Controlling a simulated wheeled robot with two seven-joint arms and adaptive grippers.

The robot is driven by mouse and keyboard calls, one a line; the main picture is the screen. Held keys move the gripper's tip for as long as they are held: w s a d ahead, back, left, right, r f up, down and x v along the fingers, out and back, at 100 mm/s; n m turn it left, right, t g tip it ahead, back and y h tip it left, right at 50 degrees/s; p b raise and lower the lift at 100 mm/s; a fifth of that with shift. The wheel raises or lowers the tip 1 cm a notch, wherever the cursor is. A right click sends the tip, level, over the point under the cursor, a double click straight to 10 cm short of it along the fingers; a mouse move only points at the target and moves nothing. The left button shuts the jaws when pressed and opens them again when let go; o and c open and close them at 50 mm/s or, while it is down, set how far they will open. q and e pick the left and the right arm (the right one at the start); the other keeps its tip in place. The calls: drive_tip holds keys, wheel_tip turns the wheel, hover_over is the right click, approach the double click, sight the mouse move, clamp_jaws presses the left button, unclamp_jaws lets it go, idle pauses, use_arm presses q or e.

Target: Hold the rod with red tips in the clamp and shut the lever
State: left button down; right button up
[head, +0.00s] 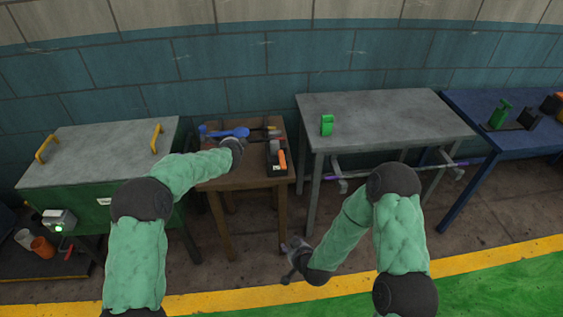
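No rod with red tips can be made out for sure. A rod with purple tips (400,169) rests on hooks at the front of the grey table. What looks like a clamp with a green lever (500,114) stands on the blue table at the right. My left gripper (237,142) is over the small wooden table, close to a blue tool (226,132); its fingers are too small and hidden to read. My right gripper (292,260) hangs low over the floor in front of the wooden table, away from the rod; its opening is unclear.
A black tray (269,165) with orange and grey items lies on the wooden table (240,180). The grey table (390,115) is bare except for a green object (327,125). A green cabinet (95,160) with yellow handles stands left. The blue table (530,140) is right.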

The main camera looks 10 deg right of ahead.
drive_tip(key=w+r+t+h, duration=0.1)
drive_tip(key=w+r+t, duration=0.4)
drive_tip(key=w+r, duration=0.35)
drive_tip(key=t+h, duration=0.1)
drive_tip(key=t, duration=0.3)
approach(282, 160)
drive_tip(key=shift+n, duration=0.4)
drive_tip(key=w, duration=1)
drive_tip(key=shift+f, duration=0.25)
clamp_jaws()
